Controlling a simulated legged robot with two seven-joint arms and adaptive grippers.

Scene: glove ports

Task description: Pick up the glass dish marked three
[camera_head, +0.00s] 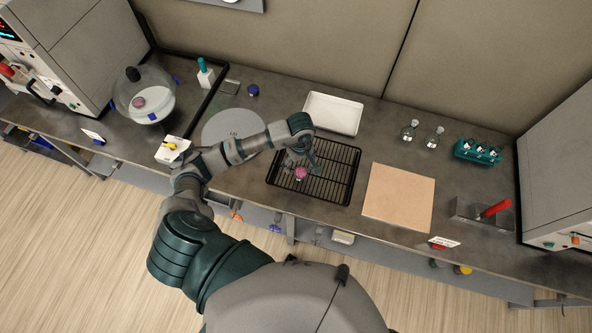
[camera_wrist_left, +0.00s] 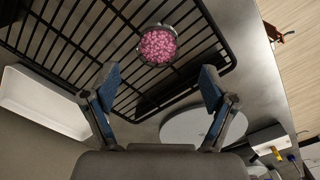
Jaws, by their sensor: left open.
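A small round dish with pink beads (camera_head: 301,174) sits on the black wire rack (camera_head: 341,181) in the head view. In the left wrist view this dish (camera_wrist_left: 157,46) lies just beyond the fingertips, about midway between them. I cannot read any mark on it. A second dish with pink contents (camera_head: 138,102) is inside the clear domed vessel (camera_head: 150,85) at the left. My left gripper (camera_head: 303,160) is close to the rack dish, open and empty; its two fingers (camera_wrist_left: 158,78) are spread apart in the wrist view. My right gripper is out of view.
A white tray (camera_head: 333,113) lies behind the rack and a peach board (camera_head: 399,197) to its right. A round grey plate (camera_head: 225,122) is to its left. Two small flasks (camera_head: 410,130), a teal tube holder (camera_head: 478,152) and a red-handled tool (camera_head: 494,208) stand further right.

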